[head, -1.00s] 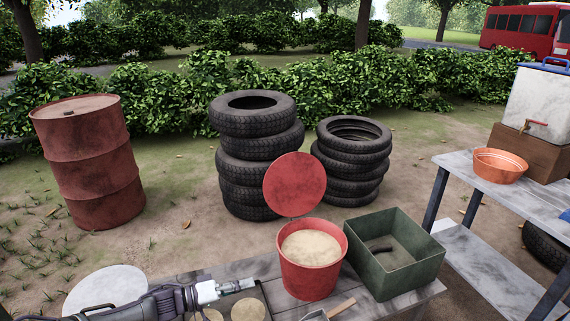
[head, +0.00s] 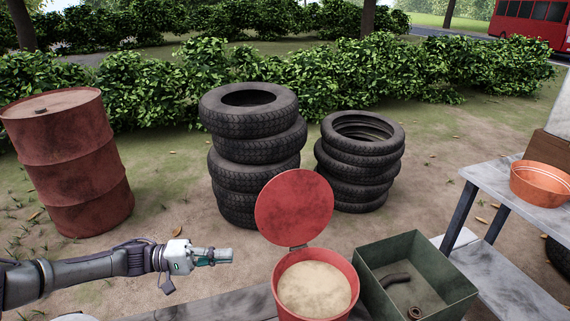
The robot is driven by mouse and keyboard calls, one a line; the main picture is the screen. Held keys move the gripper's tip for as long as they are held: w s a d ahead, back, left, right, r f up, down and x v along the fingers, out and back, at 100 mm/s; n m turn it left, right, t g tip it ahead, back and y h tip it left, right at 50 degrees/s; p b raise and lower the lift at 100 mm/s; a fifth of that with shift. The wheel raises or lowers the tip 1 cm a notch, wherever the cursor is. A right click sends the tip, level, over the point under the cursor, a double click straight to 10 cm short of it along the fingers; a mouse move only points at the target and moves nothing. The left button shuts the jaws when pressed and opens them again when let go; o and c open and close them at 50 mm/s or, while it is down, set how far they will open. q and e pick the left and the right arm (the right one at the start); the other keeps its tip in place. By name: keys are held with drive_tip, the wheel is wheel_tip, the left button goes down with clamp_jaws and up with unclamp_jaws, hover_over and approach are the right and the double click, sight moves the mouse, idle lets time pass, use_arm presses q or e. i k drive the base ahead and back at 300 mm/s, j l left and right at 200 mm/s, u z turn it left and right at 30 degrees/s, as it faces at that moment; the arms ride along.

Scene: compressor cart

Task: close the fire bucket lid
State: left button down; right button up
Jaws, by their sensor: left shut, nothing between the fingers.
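The red fire bucket (head: 283,302) stands on the grey bench, filled with pale sand (head: 314,287). Its round red lid (head: 294,207) stands open and upright at the bucket's far rim, joined there by a small hinge. My left gripper (head: 228,256) is shut and empty. It is in the air to the left of the bucket and lid, pointing right, apart from both. My right gripper is not in view.
A green metal box (head: 458,303) with a dark curved piece inside stands right of the bucket. The grey bench (head: 200,309) runs below my left arm. Stacked tyres (head: 254,150) and a red drum (head: 75,165) stand behind. An orange basin (head: 540,184) is on the side table.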

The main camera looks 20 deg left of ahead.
sight(296, 205)
drive_tip(key=i+j, duration=0.15)
drive_tip(key=i, duration=0.4)
drive_tip(key=i+j, duration=0.2)
drive_tip(key=i, duration=0.4)
